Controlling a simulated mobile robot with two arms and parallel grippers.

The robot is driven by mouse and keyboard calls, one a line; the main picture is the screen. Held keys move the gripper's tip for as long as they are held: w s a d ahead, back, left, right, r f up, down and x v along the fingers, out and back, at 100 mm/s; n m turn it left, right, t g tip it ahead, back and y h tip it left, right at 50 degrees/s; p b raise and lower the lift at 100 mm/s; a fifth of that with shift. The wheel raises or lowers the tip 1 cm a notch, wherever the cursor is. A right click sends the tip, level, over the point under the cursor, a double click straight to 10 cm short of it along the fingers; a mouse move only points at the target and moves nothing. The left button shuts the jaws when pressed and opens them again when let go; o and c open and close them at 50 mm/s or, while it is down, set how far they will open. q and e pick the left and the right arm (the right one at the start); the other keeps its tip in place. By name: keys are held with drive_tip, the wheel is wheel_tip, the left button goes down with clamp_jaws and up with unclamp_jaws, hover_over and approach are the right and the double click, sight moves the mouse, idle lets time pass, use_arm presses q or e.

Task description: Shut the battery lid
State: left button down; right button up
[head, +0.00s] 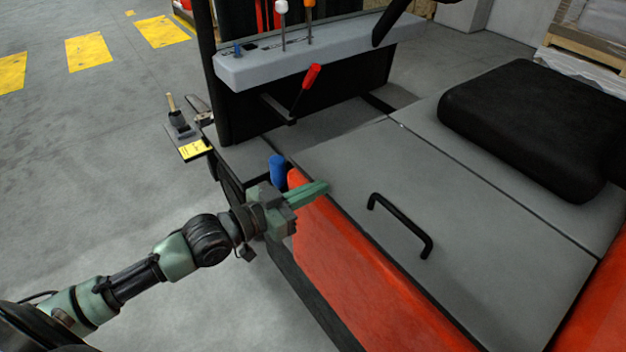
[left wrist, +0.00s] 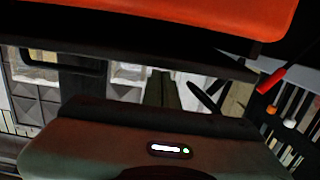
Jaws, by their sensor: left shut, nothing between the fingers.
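The battery lid (head: 455,235) is the wide grey panel on top of the orange truck body, with a black bar handle (head: 402,224). It looks about flat in the head view; whether a small gap remains under its edge I cannot tell. My left gripper (head: 325,187) is shut and empty. Its green fingertips are at the lid's left edge, above the orange side panel (head: 350,268), left of the handle. Contact with the lid is unclear. The left wrist view shows the orange body (left wrist: 150,12) at the top and the fingers (left wrist: 162,92) in the middle. My right gripper is not in view.
A black seat (head: 535,125) rests behind the lid. A grey console (head: 310,52) with levers and a red-handled lever (head: 308,88) stand at the back. A blue knob (head: 278,170) is close behind my left gripper.

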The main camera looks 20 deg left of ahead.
use_arm(q)
wheel_tip(320, 180, down, 3)
drive_tip(key=shift+f+b, duration=0.1)
drive_tip(key=shift+b, duration=0.45)
drive_tip(key=shift+f, duration=0.1)
drive_tip(key=shift+s+a, duration=0.1)
drive_tip(key=v, duration=0.7)
drive_tip(key=shift+s+a+r, duration=0.2)
drive_tip(key=shift+s+r, duration=0.05)
drive_tip(key=shift+r, duration=0.05)
